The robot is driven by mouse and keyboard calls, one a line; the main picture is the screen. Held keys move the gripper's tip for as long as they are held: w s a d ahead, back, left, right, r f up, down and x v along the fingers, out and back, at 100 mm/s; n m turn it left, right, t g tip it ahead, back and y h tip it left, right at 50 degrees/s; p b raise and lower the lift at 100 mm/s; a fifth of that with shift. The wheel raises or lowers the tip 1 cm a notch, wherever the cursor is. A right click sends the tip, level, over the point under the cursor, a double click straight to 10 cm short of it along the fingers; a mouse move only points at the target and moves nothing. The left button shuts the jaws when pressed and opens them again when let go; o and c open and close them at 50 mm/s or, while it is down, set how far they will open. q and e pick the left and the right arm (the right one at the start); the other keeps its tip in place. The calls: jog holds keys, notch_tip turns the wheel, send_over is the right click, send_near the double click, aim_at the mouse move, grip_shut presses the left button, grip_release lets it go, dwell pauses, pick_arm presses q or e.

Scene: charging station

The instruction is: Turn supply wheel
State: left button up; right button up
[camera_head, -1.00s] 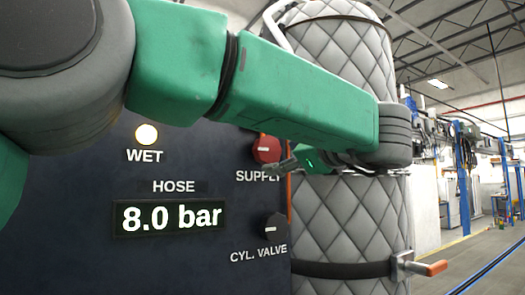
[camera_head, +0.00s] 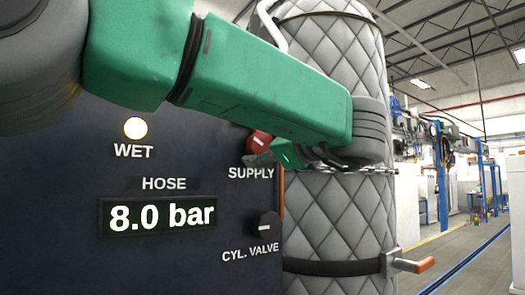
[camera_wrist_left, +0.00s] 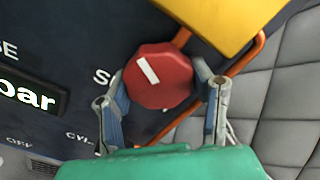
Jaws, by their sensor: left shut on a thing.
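The red supply wheel (camera_head: 259,141), with a white mark, sits on the dark panel above the SUPPLY label (camera_head: 251,173). My left gripper (camera_head: 262,158) is at the wheel's lower side in the head view, and my own green arm crosses in front of the panel. In the left wrist view the wheel (camera_wrist_left: 158,80) lies between the two fingers of my left gripper (camera_wrist_left: 161,84), shut on it from both sides. Its white mark is slanted there. My right gripper is not in view.
The black CYL. VALVE knob (camera_head: 265,226) is below the wheel. The hose display (camera_head: 160,215) reads 8.0 bar, and the WET lamp (camera_head: 135,128) is lit. A quilted grey cylinder (camera_head: 335,225) with an orange-ended lever (camera_head: 410,265) stands right of the panel. A yellow block (camera_wrist_left: 225,20) is close above the wheel.

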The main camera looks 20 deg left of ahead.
pick_arm(q)
jog(key=shift+d+f, duration=0.1)
jog(key=shift+f, duration=0.25)
jog(key=shift+f+m+b, duration=0.2)
jog(key=shift+m+b, duration=0.7)
jog(key=shift+b, duration=0.35)
jog(key=shift+m+b, duration=1.1)
jog(key=shift+m, duration=0.6)
jog(key=shift+s+r+m, duration=0.1)
jog(key=shift+r+m, duration=0.05)
jog(key=shift+m, duration=0.75)
jog(key=m, duration=0.2)
jog(key=shift+m+b, duration=0.3)
jog(key=shift+m, duration=0.1)
jog(key=m, duration=0.2)
jog(key=shift+r+m, duration=0.1)
jog(key=shift+m, duration=0.2)
jog(key=shift+o, duration=0.3)
jog(key=m, duration=0.2)
jog(key=shift+s+a+r+m+p, duration=0.15)
jog(key=shift+a+m+p, duration=0.15)
jog(key=shift+p, duration=0.1)
jog(key=shift+d+m+p, duration=0.1)
jog(key=shift+m+p, duration=0.35)
jog(key=shift+m, duration=1.05)
jog(key=shift+c, duration=0.3)
